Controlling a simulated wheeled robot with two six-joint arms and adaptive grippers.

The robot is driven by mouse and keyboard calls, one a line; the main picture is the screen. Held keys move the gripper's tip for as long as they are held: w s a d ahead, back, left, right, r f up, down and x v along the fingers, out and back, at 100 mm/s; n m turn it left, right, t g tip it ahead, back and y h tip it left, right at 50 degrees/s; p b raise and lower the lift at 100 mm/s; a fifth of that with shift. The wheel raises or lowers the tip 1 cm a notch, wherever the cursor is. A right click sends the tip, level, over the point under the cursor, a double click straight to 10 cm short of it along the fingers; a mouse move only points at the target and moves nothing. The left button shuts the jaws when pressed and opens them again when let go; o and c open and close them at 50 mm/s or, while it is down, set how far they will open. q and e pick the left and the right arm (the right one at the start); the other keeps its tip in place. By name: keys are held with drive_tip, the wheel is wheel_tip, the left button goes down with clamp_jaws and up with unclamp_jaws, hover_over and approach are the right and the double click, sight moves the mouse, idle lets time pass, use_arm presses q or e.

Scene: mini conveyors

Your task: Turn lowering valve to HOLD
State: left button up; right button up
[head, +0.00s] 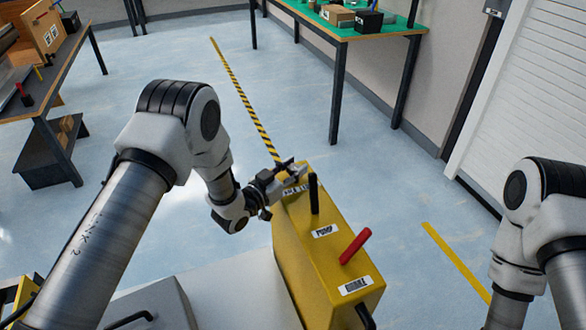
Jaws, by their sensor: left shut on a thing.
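A yellow control box (305,248) stands in front of me. My left gripper (290,177) is at its far end, above a partly covered white label (296,190) that I cannot read surely. The gripper is shut on a small part there, likely the lowering valve; the fingers hide most of it, so its setting cannot be told. A black upright lever (313,195) stands just right of the gripper, by a label reading PUMP (324,231). My right arm shows at the right edge, but its gripper is out of view.
A red lever (355,246) leans to the right, behind a label reading BRAKE (355,285). A green-topped table (385,31) with boxes stands at the back, a workbench (62,68) at the far left. The floor (190,75) between is open.

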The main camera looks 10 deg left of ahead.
use_arm(q)
drive_tip(key=m+g+h+b, duration=0.1)
drive_tip(key=m+g+h, duration=0.1)
drive_tip(key=m+g+h+b, duration=0.2)
drive_tip(key=h, duration=0.1)
drive_tip(key=shift+w+a+f+m+g, duration=0.1)
drive_tip(key=shift+f+m+g, duration=0.1)
drive_tip(key=shift+m+g, duration=0.15)
drive_tip(key=m+g+h+b, duration=0.2)
drive_tip(key=g, duration=0.1)
drive_tip(key=shift+m+g+h, duration=0.25)
drive_tip(key=shift+m+h, duration=0.05)
drive_tip(key=shift+m, duration=0.05)
drive_tip(key=m+g+h+b, duration=0.1)
drive_tip(key=m+g+b, duration=0.1)
drive_tip(key=g+b, duration=0.1)
drive_tip(key=shift+m+g, duration=0.4)
drive_tip(key=shift+g, duration=0.3)
drive_tip(key=shift+r+m+g+h+b, duration=0.1)
drive_tip(key=shift+m+g+h+b, duration=0.2)
drive_tip(key=shift+m+g+b, duration=0.55)
drive_tip(key=shift+g, duration=0.25)
drive_tip(key=o, duration=1.2)
drive_tip(key=shift+r, duration=0.1)
